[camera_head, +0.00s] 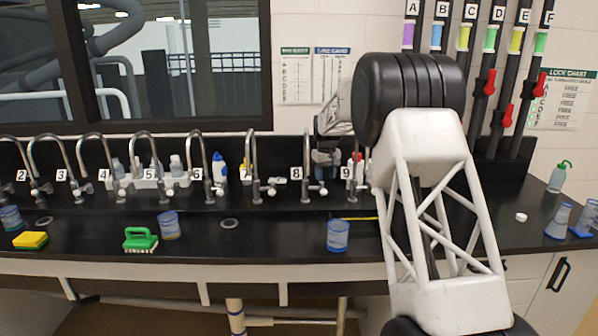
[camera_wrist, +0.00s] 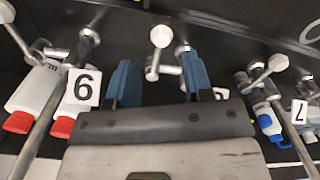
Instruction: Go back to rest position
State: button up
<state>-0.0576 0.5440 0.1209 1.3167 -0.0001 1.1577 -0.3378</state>
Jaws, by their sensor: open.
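In the head view my gripper (camera_head: 326,160) is at the back of the bench, by the tap labelled 8 (camera_head: 307,160). In the wrist view, which is upside down, my gripper's two blue fingers (camera_wrist: 160,82) are spread apart. A tap handle with a pale round knob (camera_wrist: 159,37) shows in the gap between them, and no contact is visible. The gripper body hides part of the tap below. The label 9 (camera_wrist: 82,85) appears inverted on the left and another label (camera_wrist: 299,112) is at the right.
Taps stand close on both sides, with bottles behind them. A blue beaker (camera_head: 338,236) stands on the bench (camera_head: 285,245) in front of the gripper. A green brush (camera_head: 140,239) and yellow sponge (camera_head: 30,240) lie left. Black tubes labelled A to F rise at right.

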jog(key=s+d+r+m, duration=0.1)
jog(key=s+r, duration=0.4)
jog(key=s, duration=0.6)
jog(key=s+d+r+m+t, duration=0.15)
jog(key=s+r, duration=0.35)
jog(key=s, duration=0.7)
jog(key=s+d+r, duration=0.2)
jog(key=s+r, duration=0.3)
jog(key=s, duration=0.6)
jog(key=s+f, duration=0.2)
jog(key=s, duration=1)
jog(key=s+d+f+m, duration=0.1)
jog(key=s+f, duration=0.2)
jog(key=s, duration=1)
jog(key=s+f+m+t, duration=0.1)
jog(key=s+f, duration=0.1)
jog(key=s, duration=1)
jog(key=shift+s+d+f, duration=0.35)
jog(key=shift+f, duration=0.05)
